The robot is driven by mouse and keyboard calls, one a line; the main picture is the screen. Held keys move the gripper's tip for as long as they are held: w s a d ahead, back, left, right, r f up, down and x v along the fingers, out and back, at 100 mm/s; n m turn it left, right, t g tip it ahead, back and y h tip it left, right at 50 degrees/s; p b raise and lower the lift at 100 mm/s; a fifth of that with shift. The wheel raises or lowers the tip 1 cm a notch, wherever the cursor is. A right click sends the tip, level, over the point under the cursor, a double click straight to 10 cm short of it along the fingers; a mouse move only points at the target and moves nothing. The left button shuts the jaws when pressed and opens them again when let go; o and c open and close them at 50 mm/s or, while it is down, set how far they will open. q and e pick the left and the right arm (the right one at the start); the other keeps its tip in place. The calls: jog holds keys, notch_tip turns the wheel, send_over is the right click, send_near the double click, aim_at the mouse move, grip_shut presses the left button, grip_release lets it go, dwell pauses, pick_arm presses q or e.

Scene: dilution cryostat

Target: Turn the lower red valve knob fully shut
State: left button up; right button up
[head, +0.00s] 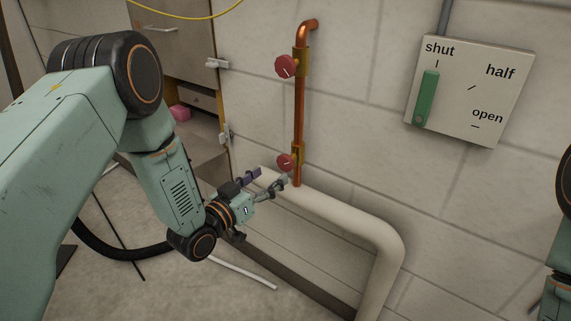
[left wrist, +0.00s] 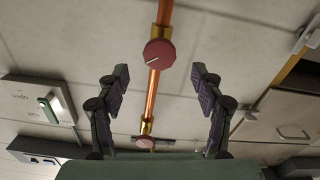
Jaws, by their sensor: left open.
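The lower red valve knob (head: 286,161) sits on a brass fitting low on a vertical copper pipe (head: 299,115). In the left wrist view, which looks turned over, this knob (left wrist: 158,53) is the larger one, with a white pointer line on its face. The upper red knob (head: 286,67) is higher on the pipe; it also shows small and low in the left wrist view (left wrist: 145,142). My left gripper (head: 270,178) is open and empty, just below and left of the lower knob. In its wrist view the open fingers (left wrist: 160,78) flank the pipe, apart from the knob.
A thick cream pipe (head: 345,215) runs below the copper pipe and bends down. A wall panel (head: 480,90) marked shut, half and open has a green lever (head: 426,98) pointing to shut. A cabinet (head: 175,40) stands left. White wall is clear between pipe and panel.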

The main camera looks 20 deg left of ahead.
aim_at(284, 165)
pick_arm(q)
jog(key=b+x, duration=0.2)
jog(key=x, duration=0.4)
jog(key=shift+w+d, duration=0.15)
jog(key=shift+w, duration=0.25)
jog(key=shift+w+d, duration=0.15)
jog(key=shift+w, duration=0.2)
jog(key=c, duration=1.2)
